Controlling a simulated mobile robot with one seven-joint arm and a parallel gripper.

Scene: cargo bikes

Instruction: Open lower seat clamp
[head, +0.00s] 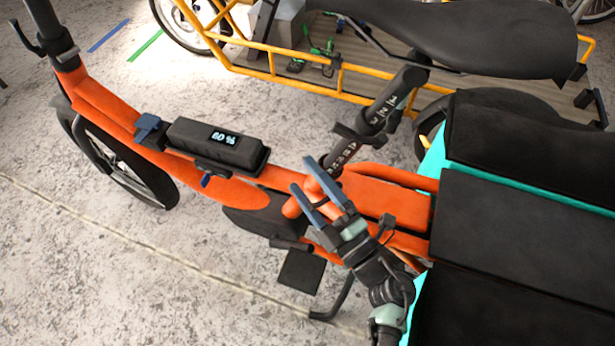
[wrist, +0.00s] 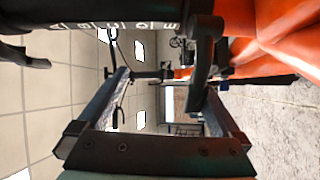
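The orange cargo bike's black seat post (head: 385,108) rises at a slant from the frame to the black saddle (head: 480,35). A dark clamp (head: 358,134) sits partway up the post. The lower clamp at the post's foot is mostly hidden behind my gripper in the head view. In the wrist view the lower clamp (wrist: 205,28) is a black collar beside the lettered post (wrist: 110,18), with a black lever (wrist: 196,85) reaching toward the right finger. My gripper (head: 301,174) is open, its blue fingers apart at the post's foot. I cannot tell whether a finger touches the lever.
A battery display box (head: 215,145) sits on the frame at left. Black cargo panels (head: 520,230) with turquoise edges fill the right. A yellow-framed cargo bike (head: 265,60) stands behind. The concrete floor (head: 110,270) is clear at lower left.

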